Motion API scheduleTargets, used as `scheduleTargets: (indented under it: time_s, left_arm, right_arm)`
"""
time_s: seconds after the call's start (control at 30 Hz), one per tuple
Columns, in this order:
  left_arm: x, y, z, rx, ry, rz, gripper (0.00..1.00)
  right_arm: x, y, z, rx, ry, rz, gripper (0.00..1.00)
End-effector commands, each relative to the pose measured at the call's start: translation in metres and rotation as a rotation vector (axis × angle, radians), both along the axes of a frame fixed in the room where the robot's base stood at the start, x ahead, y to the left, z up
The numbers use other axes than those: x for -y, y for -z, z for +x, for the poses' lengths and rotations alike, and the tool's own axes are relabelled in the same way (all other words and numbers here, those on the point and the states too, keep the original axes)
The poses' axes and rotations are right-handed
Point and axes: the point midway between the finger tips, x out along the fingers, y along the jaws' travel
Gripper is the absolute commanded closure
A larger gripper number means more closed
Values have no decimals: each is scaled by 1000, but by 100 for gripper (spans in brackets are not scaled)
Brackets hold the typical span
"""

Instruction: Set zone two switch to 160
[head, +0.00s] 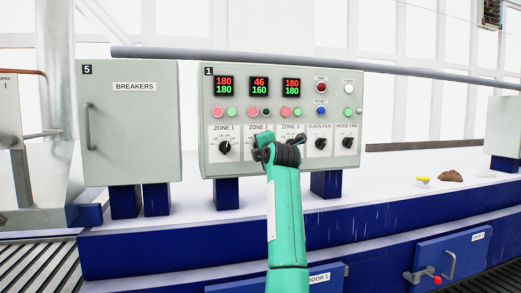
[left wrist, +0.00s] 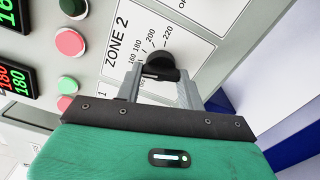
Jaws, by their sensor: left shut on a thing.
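The grey control panel (head: 188,112), marked 1, carries the zone two section. The zone two display (head: 259,84) reads 46 in red above 160 in green. The black zone two switch (left wrist: 160,66) sits on a dial printed 160, 180, 200 and 220; where its pointer stands is unclear. My left gripper (left wrist: 159,76) has its fingers on both sides of the switch and is shut on it. In the head view my left gripper (head: 264,148) hides most of that switch. My right gripper is in neither view.
The zone 1 switch (head: 225,147) is left of my gripper; the oven fan switch (head: 320,144) and hood fan switch (head: 348,143) are right. The breakers cabinet (head: 132,120) stands to the left. A yellow item (head: 423,179) and brown lump (head: 450,176) lie on the white ledge.

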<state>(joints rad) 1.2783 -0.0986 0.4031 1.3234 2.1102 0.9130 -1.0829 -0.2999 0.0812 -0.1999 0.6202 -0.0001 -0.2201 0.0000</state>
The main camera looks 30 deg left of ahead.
Motion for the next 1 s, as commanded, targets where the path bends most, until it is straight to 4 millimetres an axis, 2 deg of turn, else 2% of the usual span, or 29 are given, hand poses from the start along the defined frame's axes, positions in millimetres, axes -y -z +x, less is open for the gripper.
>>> scheduleTargets:
  time_s: [0.43,0.47,0.57,0.87,1.0]
  left_arm:
    - [0,1,0,-9,0,6,84]
    - [0,1,0,-9,0,6,59]
    - [0,1,0,-8,0,6,40]
    - [1,1,0,-7,0,6,39]
    - [11,3,-8,-6,1,7,39]
  right_arm:
    - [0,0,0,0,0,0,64]
    - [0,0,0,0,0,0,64]
    - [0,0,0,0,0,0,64]
    - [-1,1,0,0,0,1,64]
    - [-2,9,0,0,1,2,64]
